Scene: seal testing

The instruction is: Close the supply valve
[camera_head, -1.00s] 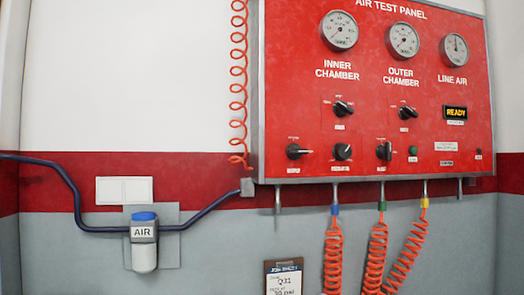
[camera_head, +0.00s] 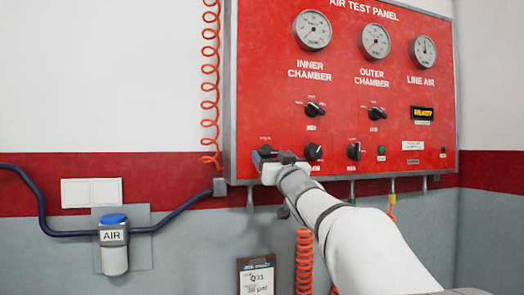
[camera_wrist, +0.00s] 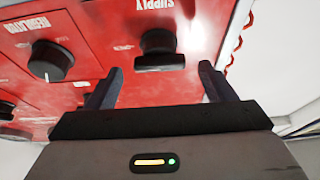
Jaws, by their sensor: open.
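The supply valve is a black knob with a bar handle (camera_wrist: 160,61) on the red panel, under the upside-down word SUPPLY in the wrist view. Its bar lies sideways in that view. My gripper (camera_wrist: 161,72) is open, one dark finger to each side of the knob's line, with the tips near the bar. Nothing is between the fingers, and I cannot tell whether they touch the knob. In the head view my gripper (camera_head: 262,157) is at the panel's lower left corner and mostly hides the supply knob.
The red air test panel (camera_head: 345,90) carries gauges and several other knobs. The regulator knob (camera_wrist: 50,62) sits beside the supply knob. An orange coiled hose (camera_head: 210,90) hangs left of the panel. An AIR filter unit (camera_head: 114,255) and a clipboard (camera_head: 256,277) are on the wall below.

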